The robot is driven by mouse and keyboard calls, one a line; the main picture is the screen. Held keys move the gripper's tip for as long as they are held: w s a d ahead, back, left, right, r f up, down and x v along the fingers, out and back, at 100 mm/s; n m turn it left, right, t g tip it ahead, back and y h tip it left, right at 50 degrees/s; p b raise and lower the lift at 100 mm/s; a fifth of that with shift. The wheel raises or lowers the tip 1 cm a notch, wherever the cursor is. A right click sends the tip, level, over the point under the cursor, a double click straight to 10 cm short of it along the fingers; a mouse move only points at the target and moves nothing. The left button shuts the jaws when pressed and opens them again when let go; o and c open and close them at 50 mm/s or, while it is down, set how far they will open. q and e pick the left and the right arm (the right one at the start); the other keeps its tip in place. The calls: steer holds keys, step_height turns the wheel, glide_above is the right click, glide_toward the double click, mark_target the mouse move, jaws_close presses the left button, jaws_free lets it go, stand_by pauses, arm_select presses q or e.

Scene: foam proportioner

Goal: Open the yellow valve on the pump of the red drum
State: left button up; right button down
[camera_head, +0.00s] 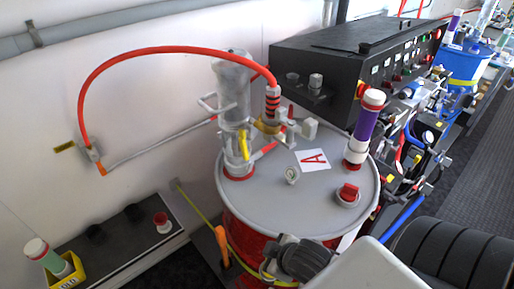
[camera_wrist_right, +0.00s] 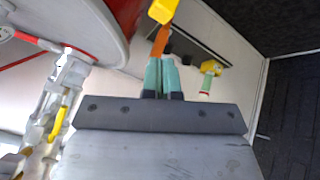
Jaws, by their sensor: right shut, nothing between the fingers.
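The red drum (camera_head: 255,245) has a grey lid marked with a red A. Its pump (camera_head: 233,95) stands upright on the lid, with a yellow valve lever (camera_head: 243,145) low on its side. In the right wrist view the yellow lever (camera_wrist_right: 58,124) shows at the left, on the pale pump. My right gripper (camera_wrist_right: 161,80) has its teal fingers together and empty, apart from the lever and the pump. In the head view, a dark part of my right arm is at the drum's front edge; the fingertips cannot be made out there. My left gripper is not in view.
A purple-and-white bottle (camera_head: 365,125) and a red cap (camera_head: 348,194) are on the lid. A black control box (camera_head: 330,60) stands behind. A low black panel (camera_head: 110,240) runs along the wall.

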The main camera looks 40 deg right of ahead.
mark_target(244, 145)
steer(key=w+d+n+t, duration=0.1)
steer(key=w+n, duration=0.1)
steer(key=w+d+n+t+y, duration=0.1)
steer(key=w+d+n, duration=0.1)
steer(key=w+d+n+t+y, duration=0.1)
steer(key=w+d+n, duration=0.1)
steer(key=shift+d+r, duration=0.15)
steer(key=shift+r, duration=0.2)
steer(key=w+d+n+y, duration=0.1)
steer(key=d+r+n+t+y, duration=0.1)
steer(key=d+n, duration=0.1)
steer(key=w+d+r+n+y, duration=0.1)
steer(key=shift+w+d+r+t, duration=0.25)
steer(key=shift+w+d+t, duration=0.05)
steer(key=shift+w, duration=0.05)
steer(key=w+d+r+n+g+y, duration=0.2)
steer(key=d+r+n+y, duration=0.5)
steer(key=d+r+n, duration=0.3)
steer(key=w+d+r+p+x, duration=0.1)
steer(key=w+x, duration=0.1)
steer(key=x, duration=1.2)
steer(key=shift+d+r, duration=0.15)
steer(key=shift+r, duration=0.05)
